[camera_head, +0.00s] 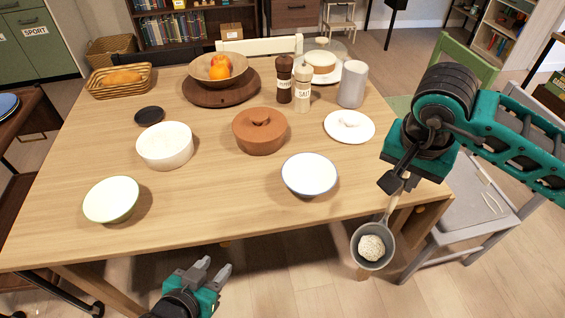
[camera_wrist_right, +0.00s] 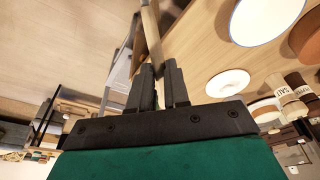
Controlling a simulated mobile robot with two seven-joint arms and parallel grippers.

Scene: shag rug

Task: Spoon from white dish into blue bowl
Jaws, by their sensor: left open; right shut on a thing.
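My right gripper (camera_head: 402,184) is shut on the handle of a grey ladle (camera_head: 356,243), which hangs beyond the table's front right edge. White lumpy food (camera_head: 371,248) lies in the ladle's cup. In the right wrist view the ladle handle (camera_wrist_right: 152,38) stands between my right gripper's fingers (camera_wrist_right: 158,72). The blue-rimmed bowl (camera_head: 309,177), white inside, looks empty and stands near the front edge, left of the ladle. The deep white dish (camera_head: 165,154) stands left of centre and has white content. My left gripper (camera_head: 217,270) is open and empty in front of the table.
A green-rimmed bowl (camera_head: 111,201) stands at the front left. A terracotta pot (camera_head: 261,138), a white plate (camera_head: 361,134), pepper (camera_head: 284,82) and salt (camera_head: 303,92) mills, and a grey cylinder (camera_head: 352,86) stand farther back. The table's front middle is clear. A grey chair (camera_head: 480,205) is at the right.

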